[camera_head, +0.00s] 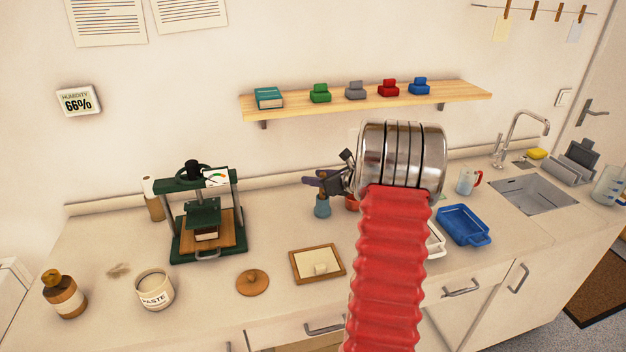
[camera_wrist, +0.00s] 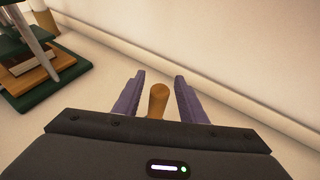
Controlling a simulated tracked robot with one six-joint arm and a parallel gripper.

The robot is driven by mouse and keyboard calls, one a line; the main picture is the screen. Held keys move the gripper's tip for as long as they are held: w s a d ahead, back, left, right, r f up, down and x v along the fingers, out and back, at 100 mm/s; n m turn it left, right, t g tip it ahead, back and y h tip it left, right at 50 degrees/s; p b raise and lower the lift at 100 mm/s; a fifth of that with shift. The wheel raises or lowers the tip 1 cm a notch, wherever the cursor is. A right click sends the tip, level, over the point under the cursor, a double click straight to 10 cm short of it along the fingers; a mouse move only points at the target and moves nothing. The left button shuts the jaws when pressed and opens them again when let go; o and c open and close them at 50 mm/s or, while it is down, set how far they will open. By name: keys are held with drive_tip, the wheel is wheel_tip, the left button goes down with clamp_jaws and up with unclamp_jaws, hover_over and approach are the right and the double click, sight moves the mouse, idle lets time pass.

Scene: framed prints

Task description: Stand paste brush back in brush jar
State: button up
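My gripper (camera_head: 312,183) has purple fingers and is over the counter, right of the green press. In the wrist view, a round tan wooden handle (camera_wrist: 157,102), apparently the paste brush's, stands between the two fingers (camera_wrist: 158,90). Gaps show on both sides of it, so the gripper is open around it. Its lower end is hidden by the gripper. In the head view, a small teal jar (camera_head: 322,208) stands just below the fingers. A reddish pot (camera_head: 351,202) is mostly hidden behind my arm. I cannot tell which is the brush jar.
The green press (camera_head: 207,225) stands to the left. In front are a paste pot (camera_head: 155,291), a brown bottle (camera_head: 65,297), a wooden lid (camera_head: 252,283) and a framed board (camera_head: 302,272). A blue tray (camera_head: 462,224) lies at right. A shelf (camera_head: 370,102) hangs above. The wall is close behind.

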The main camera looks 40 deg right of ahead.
drive_tip(key=v, duration=1.3)
drive_tip(key=shift+s, duration=0.3)
drive_tip(key=shift+r, duration=0.1)
